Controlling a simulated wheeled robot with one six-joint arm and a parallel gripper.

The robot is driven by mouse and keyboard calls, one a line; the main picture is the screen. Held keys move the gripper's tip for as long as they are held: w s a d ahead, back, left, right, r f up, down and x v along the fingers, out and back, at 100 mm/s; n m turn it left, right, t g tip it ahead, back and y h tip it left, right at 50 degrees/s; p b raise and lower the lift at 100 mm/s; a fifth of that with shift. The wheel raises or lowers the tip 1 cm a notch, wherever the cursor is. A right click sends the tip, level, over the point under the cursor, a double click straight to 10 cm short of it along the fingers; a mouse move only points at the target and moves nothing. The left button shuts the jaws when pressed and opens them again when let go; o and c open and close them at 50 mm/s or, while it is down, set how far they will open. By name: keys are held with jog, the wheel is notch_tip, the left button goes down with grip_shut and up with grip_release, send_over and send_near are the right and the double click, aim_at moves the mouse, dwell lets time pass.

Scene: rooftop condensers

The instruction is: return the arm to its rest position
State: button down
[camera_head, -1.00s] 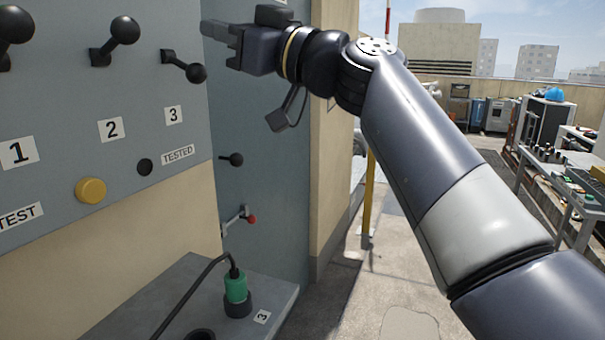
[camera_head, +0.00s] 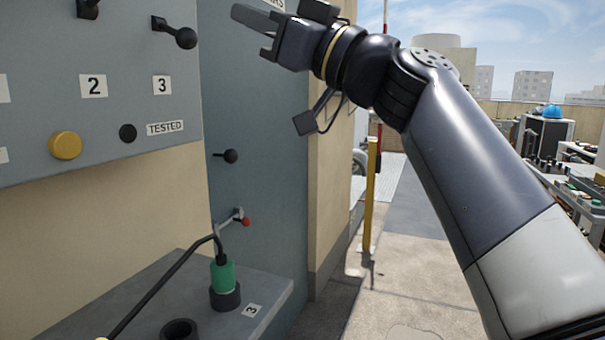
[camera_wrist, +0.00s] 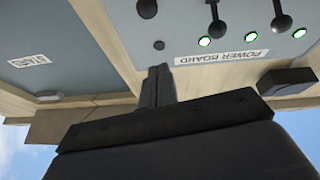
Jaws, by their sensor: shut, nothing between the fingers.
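My gripper (camera_head: 258,32) is at the top of the head view, at the end of my raised arm, which reaches in from the right. It points left, in front of the grey side panel and close to the right edge of the board. Its fingers are together and hold nothing. In the wrist view my gripper (camera_wrist: 158,82) shows as dark closed fingers against a beige wall. Beyond them is a panel labelled POWER BOARD (camera_wrist: 222,57) with several black ball levers and green-lit rings.
A grey board (camera_head: 100,120) carries levers, a yellow button (camera_head: 65,145) and a TESTED label. A green plug (camera_head: 223,275) with a black cable stands on the ledge below, by label 3. A yellow post (camera_head: 370,195) stands behind my arm. A cluttered bench (camera_head: 580,195) is at right.

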jog(key=s+d+f, duration=0.1)
jog(key=d+f, duration=0.2)
jog(key=w+a+r+g+h+p, duration=0.1)
jog(key=w+a+r+p, duration=0.3)
jog(key=a+r+p, duration=0.4)
jog(key=a+h+p, duration=0.1)
jog(key=p, duration=0.3)
jog(key=shift+w, duration=0.35)
jog(key=p, duration=0.3)
jog(key=shift+a+r, duration=0.15)
jog(key=shift+a, duration=0.15)
jog(key=p, duration=0.1)
jog(key=h+p, duration=0.1)
jog(key=p, duration=0.1)
jog(key=shift+w+a+r+g, duration=0.1)
jog(key=shift+a+r+g, duration=0.05)
jog(key=shift+a+g, duration=0.15)
jog(key=h+p, duration=0.1)
jog(key=p, duration=0.3)
jog(key=r+p, duration=0.1)
jog(key=p, duration=0.3)
jog(key=shift+w+a+r+g+h+p, duration=0.1)
jog(key=shift+a+r+g+h+p, duration=0.1)
jog(key=shift+a+g+h+p, duration=0.15)
jog(key=shift+f+p, duration=0.2)
jog(key=shift+p, duration=0.1)
